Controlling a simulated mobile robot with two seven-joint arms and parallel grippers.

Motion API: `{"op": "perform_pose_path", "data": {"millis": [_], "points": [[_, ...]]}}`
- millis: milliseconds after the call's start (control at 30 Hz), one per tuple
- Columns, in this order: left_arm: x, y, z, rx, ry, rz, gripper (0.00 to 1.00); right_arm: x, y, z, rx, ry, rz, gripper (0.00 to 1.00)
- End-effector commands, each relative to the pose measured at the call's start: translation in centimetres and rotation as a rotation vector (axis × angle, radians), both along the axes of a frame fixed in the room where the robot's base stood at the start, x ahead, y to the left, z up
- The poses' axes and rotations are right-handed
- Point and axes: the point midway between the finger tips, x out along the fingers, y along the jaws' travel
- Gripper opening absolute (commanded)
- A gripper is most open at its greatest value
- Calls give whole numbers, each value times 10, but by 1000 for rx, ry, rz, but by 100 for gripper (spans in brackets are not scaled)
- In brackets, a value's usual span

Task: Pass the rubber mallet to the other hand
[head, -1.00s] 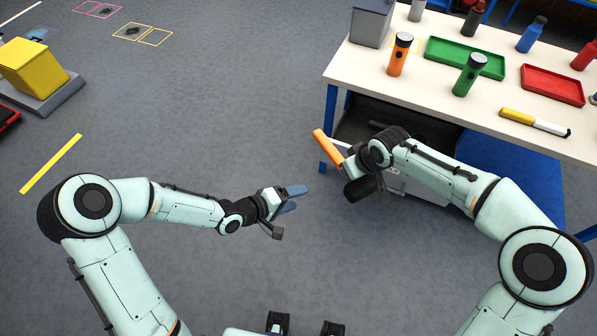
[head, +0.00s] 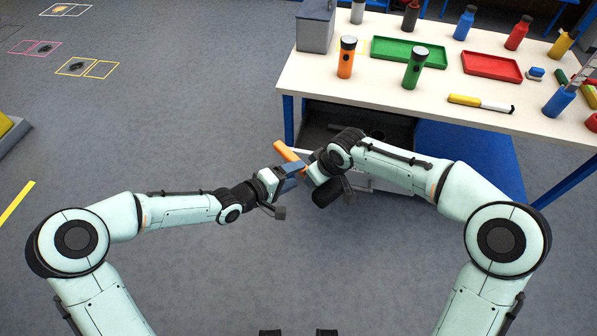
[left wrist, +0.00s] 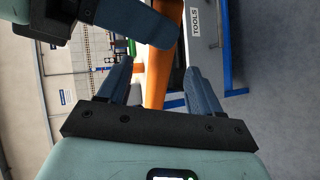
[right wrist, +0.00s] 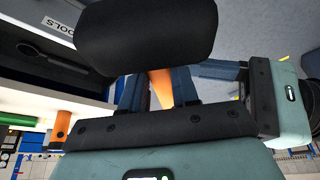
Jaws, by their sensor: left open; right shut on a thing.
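The rubber mallet has an orange handle (head: 287,152) and a black head (head: 327,192). My right gripper (head: 314,170) is shut on the handle close to the head. In the right wrist view the black head (right wrist: 147,36) hangs large beyond the fingers, with the orange handle (right wrist: 162,88) between them. My left gripper (head: 294,170) is open at the handle, beside the right gripper. In the left wrist view the handle (left wrist: 158,70) runs between the spread left fingers (left wrist: 160,85). A right gripper finger shows close at upper left. Whether the left fingers touch the handle cannot be told.
A white-topped workbench (head: 400,103) stands beyond the arms, with an orange flashlight (head: 346,58), a green flashlight (head: 415,68), a green tray (head: 385,44) and a red tray (head: 492,71). A dark open drawer (head: 318,120) lies below it.

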Motion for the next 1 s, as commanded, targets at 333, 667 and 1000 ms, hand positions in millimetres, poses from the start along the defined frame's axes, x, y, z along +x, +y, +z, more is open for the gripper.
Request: {"op": "perform_pose_path", "data": {"millis": [333, 667, 1000], "points": [[18, -20, -10, 0, 0, 1, 65, 0, 0, 1, 1, -3, 1, 0], [18, -20, -10, 1, 0, 1, 38, 0, 0, 1, 1, -3, 1, 0], [18, -21, -9, -2, -3, 0, 0, 0, 0, 1, 0, -2, 1, 59]]}}
